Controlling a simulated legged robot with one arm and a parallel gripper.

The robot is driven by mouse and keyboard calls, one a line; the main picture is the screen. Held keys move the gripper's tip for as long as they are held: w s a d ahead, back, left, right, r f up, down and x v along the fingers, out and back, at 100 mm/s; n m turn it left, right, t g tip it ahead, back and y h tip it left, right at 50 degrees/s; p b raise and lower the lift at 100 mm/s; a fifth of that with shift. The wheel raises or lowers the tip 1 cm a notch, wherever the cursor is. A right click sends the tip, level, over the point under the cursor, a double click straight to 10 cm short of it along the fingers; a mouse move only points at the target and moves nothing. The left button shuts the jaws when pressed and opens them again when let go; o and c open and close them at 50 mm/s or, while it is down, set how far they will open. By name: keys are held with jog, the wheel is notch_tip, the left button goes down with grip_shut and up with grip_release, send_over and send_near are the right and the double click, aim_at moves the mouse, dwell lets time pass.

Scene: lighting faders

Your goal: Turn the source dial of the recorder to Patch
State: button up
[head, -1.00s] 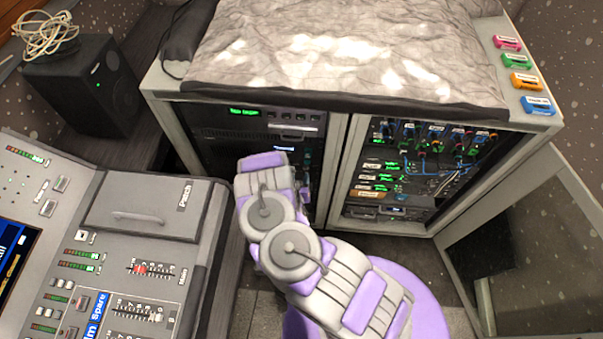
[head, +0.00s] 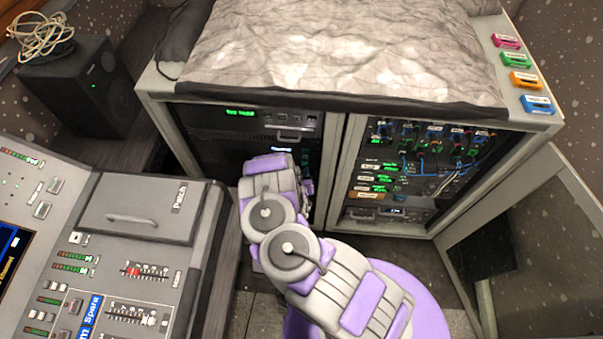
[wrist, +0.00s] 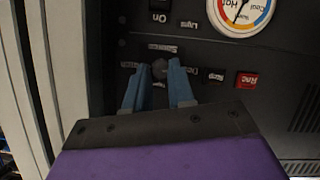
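In the wrist view the source dial (wrist: 159,69) is a small dark round knob on a black panel, with white labels around it. The labels appear upside down and the lower one is partly hidden. My gripper (wrist: 158,72) has one blue finger on each side of the dial, with the tips very near its sides. I cannot tell whether they press on it. Which label the dial points to is not clear. In the head view my arm reaches to the left rack bay (head: 245,135) and hides the gripper and dial.
A red button (wrist: 247,80) and a round gauge (wrist: 243,10) are on the same panel. A pale rack frame edge (wrist: 40,80) is to the left. In the head view, the mixing desk (head: 135,222) stands left of my arm, and a second rack bay (head: 405,185) is to the right.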

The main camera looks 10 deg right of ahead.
jog(key=shift+d, duration=0.2)
jog(key=shift+c, duration=1.4)
jog(key=shift+a, duration=0.35)
grip_shut()
jog(key=shift+d+m, duration=0.25)
jog(key=shift+m, duration=0.05)
jog(key=m+t+y, duration=0.1)
jog(key=m+y, duration=0.1)
jog(key=m, duration=0.2)
jog(key=m+t+y, duration=0.2)
jog(key=m, duration=0.2)
jog(key=d+f+m+t+y, duration=0.1)
jog(key=m+t+y, duration=0.1)
jog(key=m, duration=0.3)
jog(key=shift+s+f, duration=0.1)
jog(key=shift+s, duration=0.15)
jog(key=o, duration=0.8)
grip_release()
jog(key=shift+c, duration=0.2)
